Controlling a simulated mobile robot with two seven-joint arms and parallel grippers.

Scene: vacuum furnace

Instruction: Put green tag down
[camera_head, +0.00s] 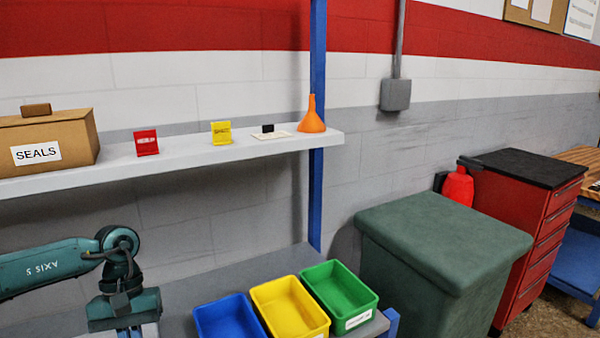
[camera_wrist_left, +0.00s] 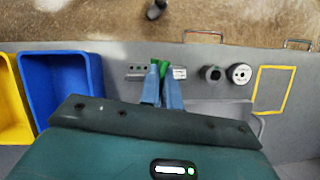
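My left gripper (camera_wrist_left: 165,78) points down over the grey bench in the left wrist view, its two fingers close together. A small green piece, which looks like the green tag (camera_wrist_left: 158,67), shows between the fingertips; most of it is hidden by them. The gripper seems shut on it. In the head view my left gripper (camera_head: 129,331) is at the lower left, below the shelf, with its fingertips cut off by the frame edge, and the green tag cannot be seen. A red tag (camera_head: 146,143) and a yellow tag (camera_head: 222,133) stand on the shelf. My right gripper is not in view.
The shelf (camera_head: 185,152) also holds a SEALS box (camera_head: 50,140), a white plate with a black block (camera_head: 268,132) and an orange funnel (camera_head: 312,118). Blue (camera_head: 228,318), yellow (camera_head: 290,306) and green (camera_head: 338,295) bins stand on the bench. A yellow-outlined rectangle (camera_wrist_left: 273,92) is empty.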

